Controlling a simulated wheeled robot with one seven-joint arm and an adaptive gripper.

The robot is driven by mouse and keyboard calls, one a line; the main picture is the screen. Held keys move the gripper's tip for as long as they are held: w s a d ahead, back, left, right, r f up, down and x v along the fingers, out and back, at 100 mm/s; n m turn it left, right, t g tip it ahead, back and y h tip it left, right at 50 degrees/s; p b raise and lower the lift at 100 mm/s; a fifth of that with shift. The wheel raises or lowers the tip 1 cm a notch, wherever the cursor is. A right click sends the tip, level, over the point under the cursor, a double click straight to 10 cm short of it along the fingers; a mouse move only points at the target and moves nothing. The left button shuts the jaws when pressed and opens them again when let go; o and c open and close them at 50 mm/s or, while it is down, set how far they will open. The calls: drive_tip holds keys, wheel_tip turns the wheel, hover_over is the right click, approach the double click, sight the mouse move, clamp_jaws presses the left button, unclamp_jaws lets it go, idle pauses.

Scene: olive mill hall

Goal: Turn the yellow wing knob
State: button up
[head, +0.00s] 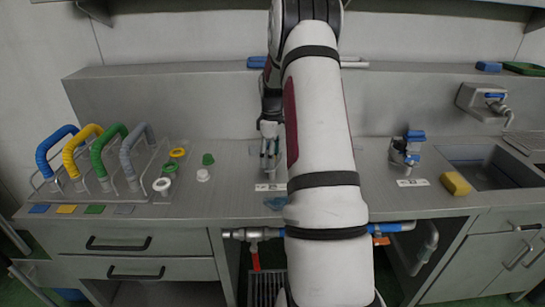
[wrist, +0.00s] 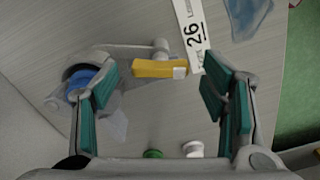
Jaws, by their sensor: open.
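The yellow wing knob (wrist: 158,69) shows in the wrist view as a short bar with a pale end, lying across the picture beside a grey metal fitting (wrist: 161,48). My gripper (wrist: 160,78) is open, with one teal-padded finger to the left of the knob and one to the right. The knob sits in the gap between the fingertips, and I see no finger touching it. In the head view my gripper (head: 269,140) points down over the worktop behind my arm, and I cannot make out the knob there.
A label reading 26 (wrist: 195,35) lies by the knob. A blue-topped part (wrist: 82,80) is close to the left finger. Loose caps (wrist: 193,148) lie nearer the wrist. In the head view, a rack with coloured handles (head: 103,185) stands left and a blue-handled tap (head: 405,150) right.

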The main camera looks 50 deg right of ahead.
drive_tip(key=shift+f, duration=0.45)
drive_tip(key=c, duration=1.2)
drive_tip(key=shift+o, duration=0.3)
drive_tip(key=m+b, duration=0.1)
drive_tip(key=m, duration=0.2)
drive_tip(key=shift+m, duration=0.4)
drive_tip(key=m+b, duration=0.1)
drive_tip(key=m, duration=0.2)
drive_tip(key=shift+m, duration=0.4)
drive_tip(key=m+b, duration=0.2)
drive_tip(key=m, duration=0.4)
drive_tip(key=shift+m, duration=0.3)
